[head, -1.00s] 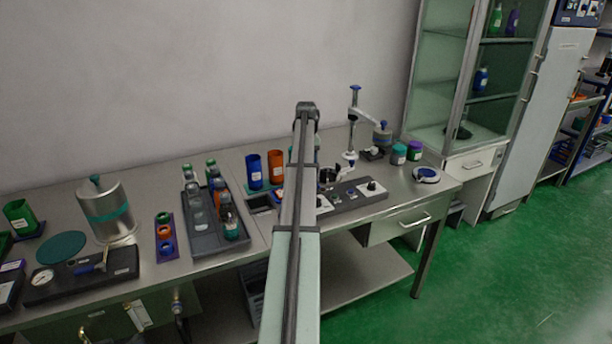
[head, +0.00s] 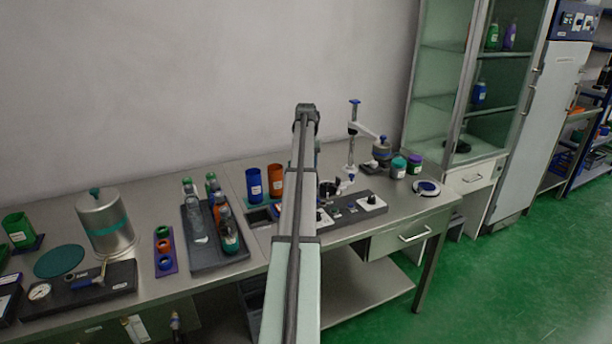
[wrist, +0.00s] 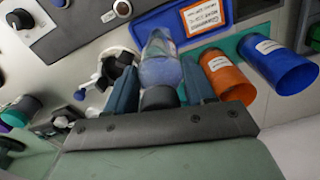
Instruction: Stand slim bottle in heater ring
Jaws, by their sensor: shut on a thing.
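My gripper, seen in the wrist view (wrist: 160,88), is shut on a slim clear bottle (wrist: 160,62) with a bluish tint. A dark round part sits between the fingers at the near end of the bottle. Left of the bottle is a dark ring-shaped holder with white parts (wrist: 121,66), which looks like the heater ring; whether the bottle touches it I cannot tell. In the head view this dark holder (head: 328,187) stands by the grey control box (head: 352,207). My arm hides the gripper and the held bottle there.
An orange cup (head: 275,181) and a blue cup (head: 253,186) stand close by, left of my arm. A grey tray (head: 207,262) holds several bottles. A stand with a white arm (head: 352,140) and small jars (head: 398,167) are at the right.

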